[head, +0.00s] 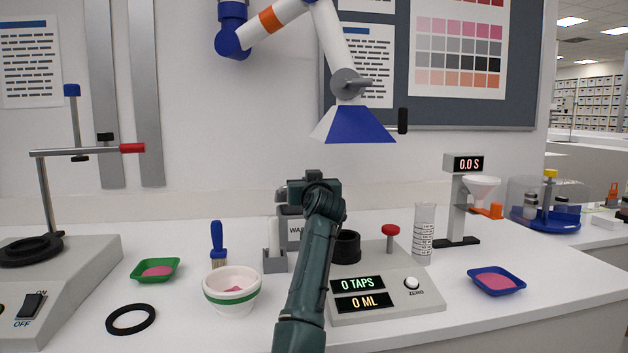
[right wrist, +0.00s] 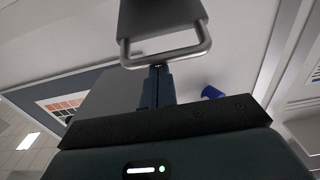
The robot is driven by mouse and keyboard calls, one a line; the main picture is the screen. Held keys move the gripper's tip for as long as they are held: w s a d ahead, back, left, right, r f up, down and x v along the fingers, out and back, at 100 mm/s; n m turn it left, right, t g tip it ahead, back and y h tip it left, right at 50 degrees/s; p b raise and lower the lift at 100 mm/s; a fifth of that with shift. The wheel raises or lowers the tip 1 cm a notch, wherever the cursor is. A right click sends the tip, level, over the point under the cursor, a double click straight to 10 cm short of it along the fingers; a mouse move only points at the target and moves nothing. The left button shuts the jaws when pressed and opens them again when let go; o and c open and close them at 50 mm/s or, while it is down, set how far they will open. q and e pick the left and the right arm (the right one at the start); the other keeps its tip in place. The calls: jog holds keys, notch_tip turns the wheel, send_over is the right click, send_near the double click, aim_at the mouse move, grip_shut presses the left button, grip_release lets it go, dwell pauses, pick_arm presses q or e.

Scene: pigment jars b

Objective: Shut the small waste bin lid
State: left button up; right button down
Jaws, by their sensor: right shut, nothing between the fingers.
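The small waste bin (head: 296,231), a grey box with a partly hidden label starting "WA", stands at the back of the bench. My right gripper (head: 309,184) is in front of and above it, and my arm hides the bin's right side. The lid cannot be made out in the head view. In the right wrist view, a dark grey panel with a metal loop handle (right wrist: 166,62), perhaps the lid, is just ahead of my fingertips (right wrist: 158,69). The fingers are shut and empty; I cannot tell whether they touch the loop. My left gripper is not in view.
A grey stand (head: 275,263) and a white bowl (head: 232,300) are left of my arm. A black cup (head: 347,247), a scale with lit displays (head: 372,308) and a measuring cylinder (head: 424,235) are right. A blue hood (head: 354,125) hangs above.

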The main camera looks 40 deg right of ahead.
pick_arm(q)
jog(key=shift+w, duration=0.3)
pick_arm(e)
notch_tip(320, 180, down, 6)
jog(key=s+a, duration=0.1)
dwell(0.5)
